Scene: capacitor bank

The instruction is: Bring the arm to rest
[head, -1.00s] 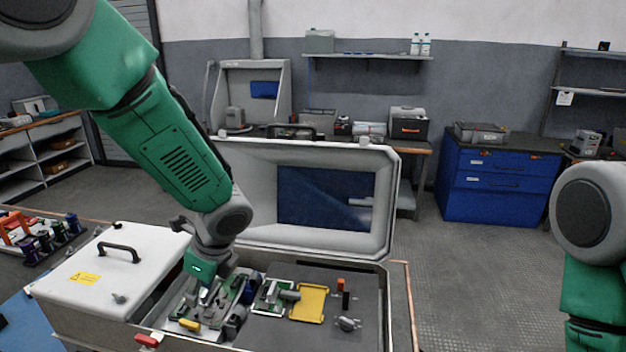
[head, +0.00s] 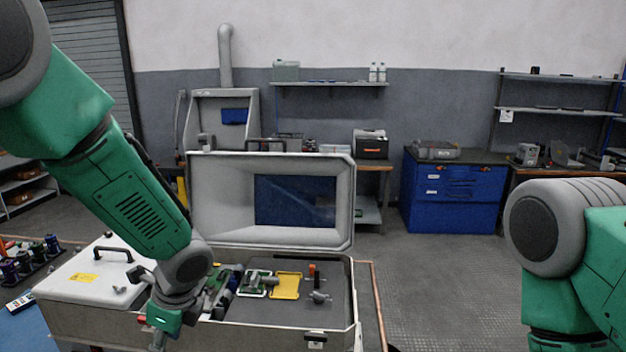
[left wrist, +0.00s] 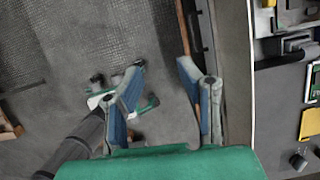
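My left arm comes in from the left of the head view. My left gripper (head: 158,340) hangs low in front of the open grey case (head: 342,338), partly cut off by the bottom edge. In the left wrist view the gripper's two blue-grey fingers (left wrist: 158,88) stand apart, with grey floor behind the gap and nothing held. The case's wall (left wrist: 234,85) runs just right of the fingers there. Part of my right arm shows at the right of the head view; its gripper is out of the picture.
The case holds a yellow plate (head: 287,286), a green board (head: 258,283) and small parts. Its lid (head: 347,200) stands up behind. A white box with a black handle (head: 85,275) is at the left. Floor to the right (head: 430,290) is clear.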

